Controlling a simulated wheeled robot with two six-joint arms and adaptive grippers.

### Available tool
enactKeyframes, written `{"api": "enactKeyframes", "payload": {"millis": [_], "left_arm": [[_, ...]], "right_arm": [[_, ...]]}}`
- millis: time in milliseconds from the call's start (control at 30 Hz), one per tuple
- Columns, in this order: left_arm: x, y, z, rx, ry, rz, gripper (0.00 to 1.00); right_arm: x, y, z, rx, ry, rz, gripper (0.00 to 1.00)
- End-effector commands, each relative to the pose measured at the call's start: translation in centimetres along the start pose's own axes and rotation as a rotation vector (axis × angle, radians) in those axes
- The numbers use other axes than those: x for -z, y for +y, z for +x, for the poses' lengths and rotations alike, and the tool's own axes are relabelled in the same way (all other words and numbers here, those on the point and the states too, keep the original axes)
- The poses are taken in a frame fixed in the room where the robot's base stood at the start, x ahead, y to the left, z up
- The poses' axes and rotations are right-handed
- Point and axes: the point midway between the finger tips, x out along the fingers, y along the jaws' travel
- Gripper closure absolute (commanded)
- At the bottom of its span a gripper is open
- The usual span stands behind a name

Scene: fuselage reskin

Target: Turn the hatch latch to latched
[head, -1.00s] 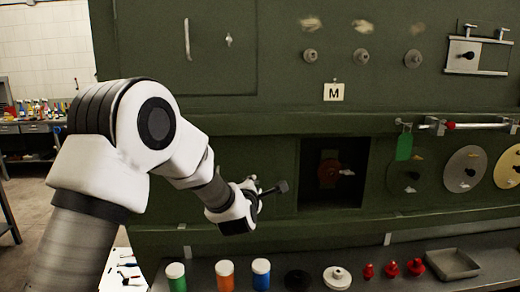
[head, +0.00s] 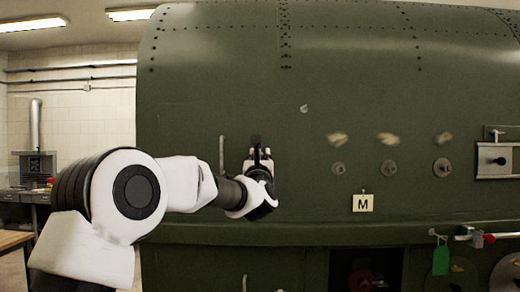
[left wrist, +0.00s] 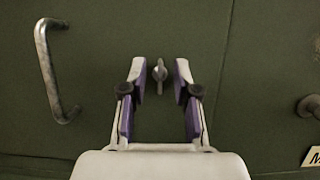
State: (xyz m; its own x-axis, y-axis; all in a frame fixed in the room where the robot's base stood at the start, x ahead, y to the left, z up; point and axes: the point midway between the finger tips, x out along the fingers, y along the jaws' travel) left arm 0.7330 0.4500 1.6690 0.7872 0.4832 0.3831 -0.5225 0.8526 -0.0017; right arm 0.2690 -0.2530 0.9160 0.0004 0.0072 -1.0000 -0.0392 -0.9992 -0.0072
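The hatch latch (left wrist: 160,72) is a small metal knob with a narrow upright tab, seen in the left wrist view on the green hatch panel. My left gripper (left wrist: 160,67) is open, with one finger on each side of the latch and a gap on both sides. In the head view my left gripper (head: 259,150) is in front of the panel and hides the latch. Whether the fingertips reach around the latch or stop short of it, I cannot tell. My right gripper is not in view.
A curved metal handle (left wrist: 54,72) stands out left of the latch; it also shows in the head view (head: 222,155). Round knobs (head: 389,167) and an M placard (head: 363,203) are to the right. A green tag (head: 440,261) hangs lower right.

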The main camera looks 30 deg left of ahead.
Motion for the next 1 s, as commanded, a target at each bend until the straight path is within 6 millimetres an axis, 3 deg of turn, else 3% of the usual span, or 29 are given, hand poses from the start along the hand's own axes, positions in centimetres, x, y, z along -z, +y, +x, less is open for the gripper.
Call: {"api": "enactKeyframes", "payload": {"millis": [167,233,267,667,1000], "left_arm": [[0.1,0.0,-0.1,0.001,0.0,0.001,0.73],[0.1,0.0,-0.1,0.001,0.0,0.001,0.98],[0.1,0.0,-0.1,0.001,0.0,0.001,1.0],[0.2,0.0,-0.1,0.007,0.0,0.016,1.0],[0.5,0.1,-0.3,0.065,-0.003,0.156,1.0]], "right_arm": [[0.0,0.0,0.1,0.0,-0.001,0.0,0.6],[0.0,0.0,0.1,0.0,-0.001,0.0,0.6],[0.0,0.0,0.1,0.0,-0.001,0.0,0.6],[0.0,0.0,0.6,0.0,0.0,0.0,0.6],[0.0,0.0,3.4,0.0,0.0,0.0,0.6]]}}
